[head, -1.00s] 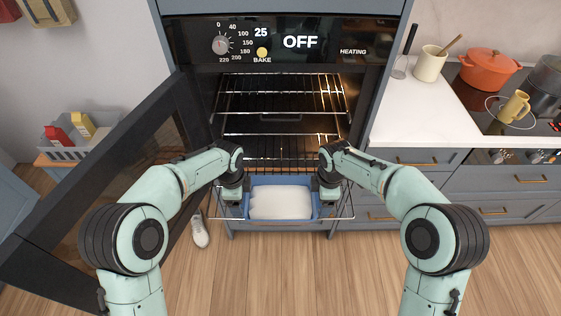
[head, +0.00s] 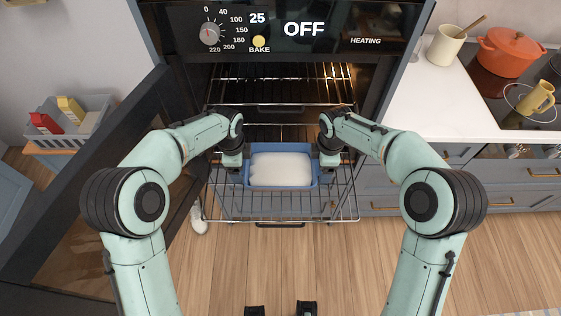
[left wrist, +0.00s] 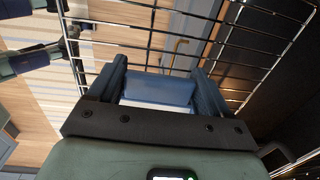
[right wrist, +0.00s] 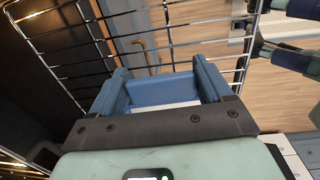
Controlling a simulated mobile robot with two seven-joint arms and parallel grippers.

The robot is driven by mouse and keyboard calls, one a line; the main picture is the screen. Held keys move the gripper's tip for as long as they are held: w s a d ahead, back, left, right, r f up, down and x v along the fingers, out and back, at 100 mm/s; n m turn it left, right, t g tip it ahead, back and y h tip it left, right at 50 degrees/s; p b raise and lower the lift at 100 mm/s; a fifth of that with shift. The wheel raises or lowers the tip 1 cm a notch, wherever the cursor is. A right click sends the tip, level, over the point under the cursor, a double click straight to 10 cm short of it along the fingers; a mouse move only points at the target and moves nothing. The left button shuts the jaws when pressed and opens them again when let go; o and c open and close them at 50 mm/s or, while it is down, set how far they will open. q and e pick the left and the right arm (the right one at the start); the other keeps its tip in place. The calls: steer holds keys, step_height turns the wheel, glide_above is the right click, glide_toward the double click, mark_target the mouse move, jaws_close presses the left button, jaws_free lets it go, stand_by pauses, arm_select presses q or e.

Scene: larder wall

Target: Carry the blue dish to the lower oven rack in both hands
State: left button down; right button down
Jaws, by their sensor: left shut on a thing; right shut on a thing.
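The blue dish (head: 282,187) with white contents is over the pulled-out lower oven rack (head: 280,219) in the head view. It is level, toward the rack's back half; I cannot tell whether it touches the wires. My left gripper (head: 241,172) is shut on its left end and my right gripper (head: 322,172) is shut on its right end. The dish's blue wall shows between the fingers in the left wrist view (left wrist: 158,90) and the right wrist view (right wrist: 163,91). Rack wires show past the dish in both wrist views.
The upper rack (head: 280,104) is inside the oven above and behind the dish. The open oven door (head: 90,190) stands at the left, close to my left arm. The white counter (head: 430,100) and drawers are at the right. A shoe (head: 198,219) lies on the floor.

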arm_select(q)
steer(key=shift+s+r, duration=0.1)
steer(key=shift+s, duration=0.05)
arm_select(e)
steer(key=shift+s+r, duration=0.1)
steer(key=shift+s, duration=0.05)
